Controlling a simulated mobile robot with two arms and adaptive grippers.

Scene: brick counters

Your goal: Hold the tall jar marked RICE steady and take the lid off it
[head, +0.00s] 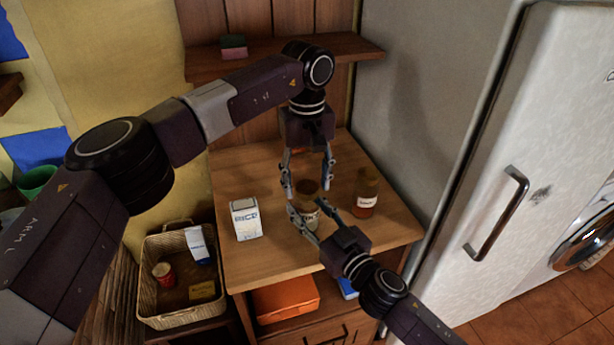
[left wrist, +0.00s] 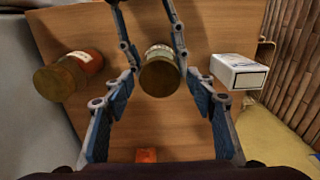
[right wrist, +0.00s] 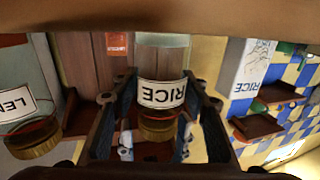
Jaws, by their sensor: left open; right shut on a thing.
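The tall jar marked RICE (right wrist: 160,92), with a brownish-gold lid (head: 307,187), stands upright on the wooden counter. It shows from above in the left wrist view (left wrist: 159,73). My right gripper (head: 308,210) is shut on the jar's body from the front, below the lid; its fingers lie on both sides of the jar. My left gripper (head: 308,189) points down from above. It is open, with one finger on each side of the lid and gaps between. Part of the jar is hidden behind the right fingers in the head view.
A second lidded jar (head: 367,194), label starting LE, stands to the right. A white RICE carton (head: 246,219) stands to the left. A shelf (head: 353,50) holds a small red-and-green block (head: 233,46). A fridge (head: 480,150) bounds the right; a wicker basket (head: 150,270) sits lower left.

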